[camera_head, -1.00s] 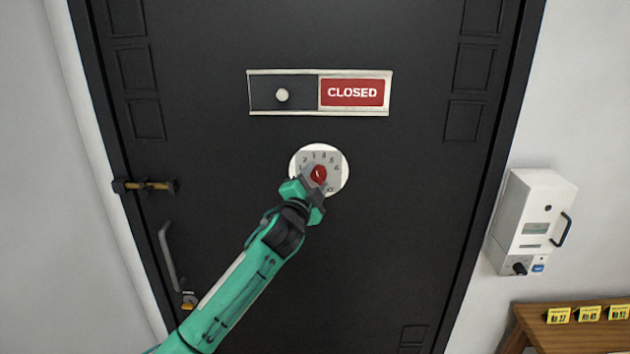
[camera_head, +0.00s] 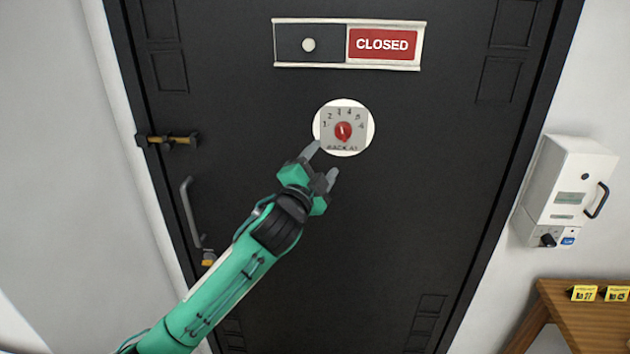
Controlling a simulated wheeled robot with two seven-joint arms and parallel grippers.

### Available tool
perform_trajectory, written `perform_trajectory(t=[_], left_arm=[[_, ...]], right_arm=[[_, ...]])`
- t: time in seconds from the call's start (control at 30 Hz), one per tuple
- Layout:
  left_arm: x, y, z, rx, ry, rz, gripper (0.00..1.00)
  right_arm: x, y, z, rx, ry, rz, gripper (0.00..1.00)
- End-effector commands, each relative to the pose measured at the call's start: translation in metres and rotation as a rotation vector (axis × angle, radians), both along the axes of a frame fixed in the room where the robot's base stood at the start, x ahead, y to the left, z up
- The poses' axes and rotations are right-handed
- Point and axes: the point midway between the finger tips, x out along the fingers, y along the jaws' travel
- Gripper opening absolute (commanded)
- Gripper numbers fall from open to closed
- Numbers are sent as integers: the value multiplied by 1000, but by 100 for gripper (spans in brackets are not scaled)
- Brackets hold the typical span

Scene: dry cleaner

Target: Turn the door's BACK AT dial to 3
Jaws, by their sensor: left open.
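The BACK AT dial (camera_head: 329,141) is a grey square plate on a white disc on the dark door, with numbers 1 to 6 in an arc. Its red knob (camera_head: 343,131) is in plain sight. A small light mark on the knob points up and slightly left, seemingly at the 3, though it is tiny. My left gripper (camera_head: 322,163) is open and empty, just below and left of the dial, with its fingers apart from the knob. My right gripper is out of view.
A sliding CLOSED sign (camera_head: 382,44) is above the dial. A brass latch (camera_head: 167,140) and a door handle (camera_head: 191,212) are at the door's left. A white wall box (camera_head: 569,182) and a wooden table (camera_head: 570,304) stand at right.

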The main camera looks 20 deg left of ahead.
Motion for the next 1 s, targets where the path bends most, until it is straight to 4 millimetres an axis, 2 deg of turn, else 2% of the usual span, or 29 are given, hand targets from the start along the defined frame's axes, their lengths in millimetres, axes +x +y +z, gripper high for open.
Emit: perform_trajectory(t=[0.1,0.3,0.83,0.93,0.97,1.0], left_arm=[[-17,1,-6,2,0,0,60],[-31,2,-7,1,0,0,60],[-31,3,-9,-1,5,1,60],[-22,6,-29,-15,43,7,60],[-17,8,-40,-23,64,9,60],[-10,11,-60,-36,97,14,60]], right_arm=[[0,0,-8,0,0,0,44],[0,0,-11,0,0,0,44],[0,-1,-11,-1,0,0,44],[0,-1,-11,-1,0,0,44],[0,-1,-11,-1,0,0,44],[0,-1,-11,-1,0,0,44]])
